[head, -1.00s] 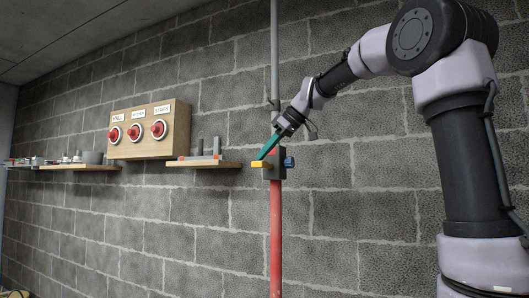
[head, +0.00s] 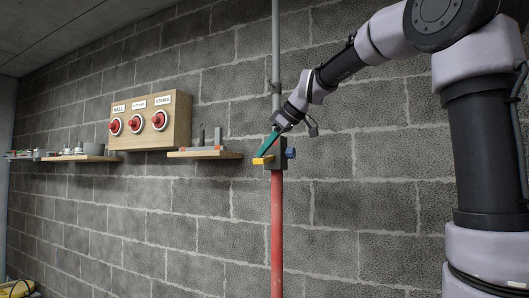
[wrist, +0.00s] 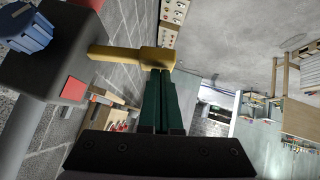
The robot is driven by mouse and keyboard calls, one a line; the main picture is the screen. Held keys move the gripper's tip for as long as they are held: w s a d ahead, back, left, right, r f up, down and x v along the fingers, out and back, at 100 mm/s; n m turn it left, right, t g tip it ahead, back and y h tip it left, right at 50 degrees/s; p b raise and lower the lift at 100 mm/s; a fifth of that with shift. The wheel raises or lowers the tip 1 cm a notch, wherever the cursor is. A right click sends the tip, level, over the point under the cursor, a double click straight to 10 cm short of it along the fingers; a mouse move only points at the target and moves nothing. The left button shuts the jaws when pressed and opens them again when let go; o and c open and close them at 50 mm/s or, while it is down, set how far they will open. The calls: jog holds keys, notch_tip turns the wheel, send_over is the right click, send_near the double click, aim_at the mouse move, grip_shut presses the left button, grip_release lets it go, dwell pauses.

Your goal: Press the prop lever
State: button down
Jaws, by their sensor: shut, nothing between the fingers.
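The prop is a vertical post with a red lower tube (head: 277,235) and a thinner grey upper tube (head: 275,50). A dark clamp block at their joint carries a yellow lever (head: 262,160) on the left and a blue knob (head: 291,153) on the right. My gripper (head: 261,154) has green fingers, shut and empty, angled down to the lever. In the wrist view the fingertips (wrist: 161,73) are right at the wide end of the yellow lever (wrist: 115,53), which hides the very tips. They look to be touching it, but I cannot be sure.
A block wall stands behind the post. A wooden box (head: 180,135) with red buttons is mounted to the left, above small shelves (head: 205,155) holding grey parts. A yellow object (head: 16,287) lies at the lower left. The space around the post's lower part is clear.

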dwell(0.3)
jog(key=v, duration=1.1)
jog(key=shift+w, duration=0.1)
dwell(0.4)
jog(key=s+d+f+m+h, duration=0.2)
jog(key=s+d+f+m, duration=0.3)
jog(key=s+f+m, duration=0.3)
jog(key=s+d+f+m+h, duration=0.2)
jog(key=s+d+f+m, duration=0.4)
jog(key=f, duration=1.1)
jog(key=s+m, duration=0.3)
jog(key=s, duration=0.1)
jog(key=shift+s+t+h, duration=0.3)
jog(key=shift+t+h, duration=0.1)
jog(key=shift+d, duration=0.15)
